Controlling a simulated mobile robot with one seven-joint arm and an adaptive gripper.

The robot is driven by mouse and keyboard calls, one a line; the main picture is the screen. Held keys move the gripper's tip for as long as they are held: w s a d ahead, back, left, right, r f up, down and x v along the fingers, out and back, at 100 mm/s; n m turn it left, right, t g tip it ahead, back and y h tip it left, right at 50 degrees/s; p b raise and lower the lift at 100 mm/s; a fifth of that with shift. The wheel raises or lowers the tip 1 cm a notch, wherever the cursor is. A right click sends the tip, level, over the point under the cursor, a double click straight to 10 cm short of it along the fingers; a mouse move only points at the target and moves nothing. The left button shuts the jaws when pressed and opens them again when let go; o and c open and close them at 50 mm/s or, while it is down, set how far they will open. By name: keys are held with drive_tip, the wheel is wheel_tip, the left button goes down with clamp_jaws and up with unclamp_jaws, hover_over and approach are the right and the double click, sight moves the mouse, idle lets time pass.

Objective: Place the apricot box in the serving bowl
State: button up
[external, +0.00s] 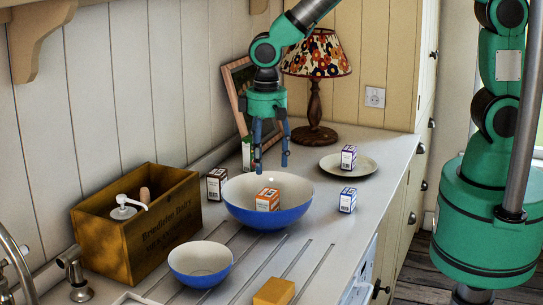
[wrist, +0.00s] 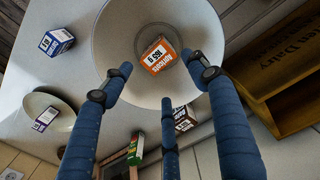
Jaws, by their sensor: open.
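The apricot box (external: 267,199) is orange and white and lies inside the large serving bowl (external: 237,207), which is blue outside and cream inside. The wrist view shows the box (wrist: 159,60) resting on the inside of the bowl (wrist: 112,35), with its "Apricots" lettering readable. My gripper (external: 271,165) is above the bowl, towards its back side, with its blue fingers pointing down. The fingers are spread apart and nothing is between them. In the wrist view the open fingers (wrist: 162,85) frame the bowl, and the box is apart from them.
A smaller blue bowl (external: 201,280) stands in front. A wooden crate (external: 140,245) is at left. A dark-labelled box (external: 217,184) is beside the serving bowl, and a blue box (external: 347,200) is right of it. A plate (external: 330,165) holds a purple box (external: 348,157). A lamp (external: 316,90) stands behind.

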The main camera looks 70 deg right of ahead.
drive_tip(key=s+d+r+t, duration=0.1)
drive_tip(key=s+d+r, duration=0.45)
drive_tip(key=r, duration=0.45)
drive_tip(key=s+d+r+t, duration=0.2)
drive_tip(key=s+d+r, duration=0.2)
drive_tip(key=d+r, duration=0.45)
drive_tip(key=s+d+r+t, duration=0.1)
drive_tip(key=s+d+r, duration=0.2)
drive_tip(key=s, duration=0.6)
drive_tip(key=s+d+r+t, duration=0.1)
drive_tip(key=s+d+r, duration=0.3)
drive_tip(key=s, duration=0.5)
wheel_tip(320, 180, up, 2)
drive_tip(key=shift+s+r+t, duration=0.15)
drive_tip(key=shift+r+t, duration=0.1)
drive_tip(key=shift+t, duration=0.05)
drive_tip(key=shift+d, duration=0.1)
wheel_tip(320, 180, down, 8)
drive_tip(key=b, duration=0.7)
drive_tip(key=shift+r+b, duration=0.15)
drive_tip(key=shift+b, duration=0.2)
